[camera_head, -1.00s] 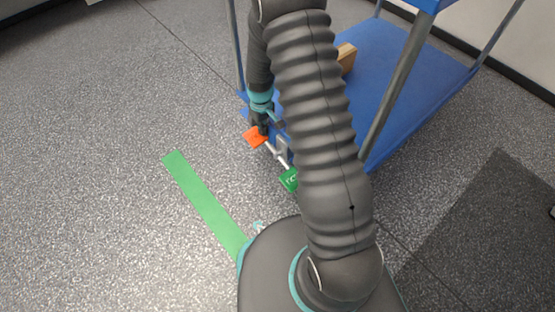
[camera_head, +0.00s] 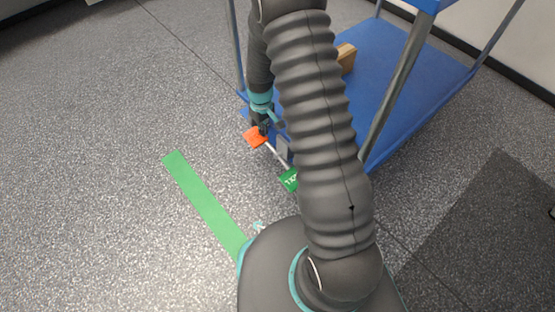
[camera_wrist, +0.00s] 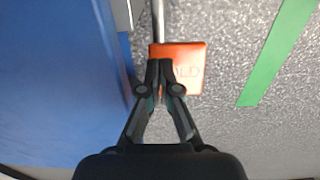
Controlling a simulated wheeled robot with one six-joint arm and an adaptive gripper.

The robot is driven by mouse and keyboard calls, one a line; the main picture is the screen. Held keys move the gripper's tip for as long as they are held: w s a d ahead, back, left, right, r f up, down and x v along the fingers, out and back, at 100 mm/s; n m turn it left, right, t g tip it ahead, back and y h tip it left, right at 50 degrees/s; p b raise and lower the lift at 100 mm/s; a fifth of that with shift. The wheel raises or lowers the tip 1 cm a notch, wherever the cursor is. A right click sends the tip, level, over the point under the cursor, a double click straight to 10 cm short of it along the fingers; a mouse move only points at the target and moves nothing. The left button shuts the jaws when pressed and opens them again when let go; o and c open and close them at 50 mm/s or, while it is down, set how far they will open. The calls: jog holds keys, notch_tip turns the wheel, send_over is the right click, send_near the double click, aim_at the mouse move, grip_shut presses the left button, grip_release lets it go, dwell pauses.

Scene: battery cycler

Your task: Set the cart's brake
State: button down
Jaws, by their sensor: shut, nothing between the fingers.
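The blue cart (camera_head: 400,75) stands at the upper right in the head view. At its near corner is a brake bar with an orange pedal (camera_head: 254,138) at one end and a green pedal (camera_head: 289,180) at the other, partly beside my arm. My gripper (camera_head: 263,129) is at the orange pedal. In the wrist view my gripper (camera_wrist: 160,66) is shut and empty, its fingertips over the left part of the orange pedal (camera_wrist: 189,74).
A brown box (camera_head: 346,57) sits on the cart's deck. A green floor stripe (camera_head: 203,203) lies left of my base. A dark mat (camera_head: 490,240) lies at the right. The speckled floor at the left is clear.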

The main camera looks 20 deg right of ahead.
jog(key=shift+f, duration=2.2)
dwell(1.2)
jog(key=shift+r+p, duration=2.05)
jog(key=shift+r, duration=1.5)
